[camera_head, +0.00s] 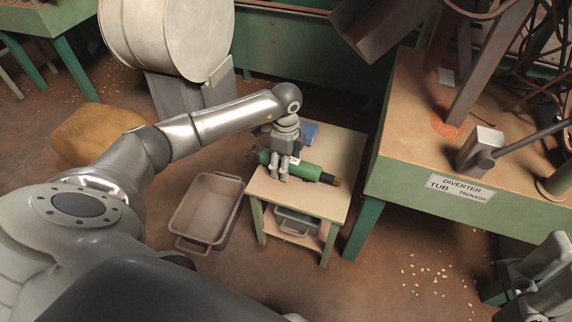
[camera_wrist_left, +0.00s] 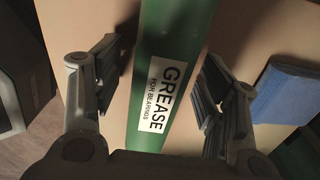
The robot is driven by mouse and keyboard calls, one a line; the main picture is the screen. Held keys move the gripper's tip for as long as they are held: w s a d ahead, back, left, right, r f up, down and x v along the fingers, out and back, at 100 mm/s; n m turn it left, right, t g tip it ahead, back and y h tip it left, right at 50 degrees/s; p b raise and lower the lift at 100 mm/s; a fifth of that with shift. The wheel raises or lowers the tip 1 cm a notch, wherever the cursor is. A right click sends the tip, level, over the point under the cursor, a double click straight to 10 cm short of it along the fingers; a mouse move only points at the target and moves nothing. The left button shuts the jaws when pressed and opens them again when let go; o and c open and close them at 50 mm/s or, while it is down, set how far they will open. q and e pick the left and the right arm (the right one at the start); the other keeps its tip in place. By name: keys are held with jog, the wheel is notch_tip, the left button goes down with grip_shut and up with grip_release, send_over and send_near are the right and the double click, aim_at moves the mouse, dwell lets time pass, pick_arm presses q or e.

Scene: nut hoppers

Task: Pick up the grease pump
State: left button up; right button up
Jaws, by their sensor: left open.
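The grease pump is a green cylinder (camera_head: 307,170) with a dark end, lying on its side on a small table (camera_head: 330,205). In the left wrist view, the pump (camera_wrist_left: 174,35) carries a white label reading "GREASE FOR BEARINGS". My left gripper (camera_head: 281,177) is over the pump, pointing down. In the left wrist view, its open fingers (camera_wrist_left: 162,72) stand on either side of the pump, with a gap on each side. The gripper hides part of the pump in the head view. My right gripper (camera_head: 522,287) is partly visible at the lower right, its jaw state unclear.
A blue item (camera_head: 310,131) lies on the table behind the pump. A grey tub (camera_head: 208,207) stands on the floor to the left. A green bench (camera_head: 400,170) labelled "DIVERTER TUB TROUGH" is close on the right. A filled sack (camera_head: 92,136) lies at far left.

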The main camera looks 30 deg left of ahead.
pick_arm(q)
jog(key=shift+c, duration=0.2)
grip_shut()
jog(key=shift+r, duration=0.1)
jog(key=shift+r, duration=0.15)
